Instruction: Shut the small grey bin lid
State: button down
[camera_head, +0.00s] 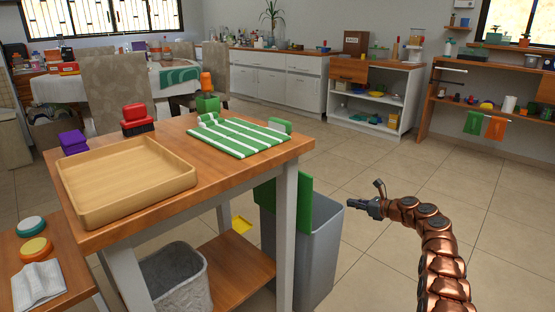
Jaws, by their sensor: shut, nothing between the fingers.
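A tall grey bin (318,252) stands on the floor at the right end of the wooden table. Its green lid (299,208) stands raised, roughly upright, at the bin's left side, and the bin's top is at least partly uncovered. The table's leg and top hide part of the lid and the bin. My gripper (350,204) is shut and empty, pointing left. In the picture it is just right of the bin's upper rim; whether it touches the rim I cannot tell.
The table (230,170) carries a wooden tray (72,208), a green striped cloth (240,138) and small items. A grey basket (176,280) sits under it. A white-sided shelf unit (372,105) stands at the back. The tiled floor right of the bin is free.

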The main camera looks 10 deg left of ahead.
jog(key=shift+f+b, duration=0.45)
jog(key=shift+f, duration=0.1)
notch_tip(320, 180, up, 9)
jog(key=p, duration=0.7)
dwell(0.5)
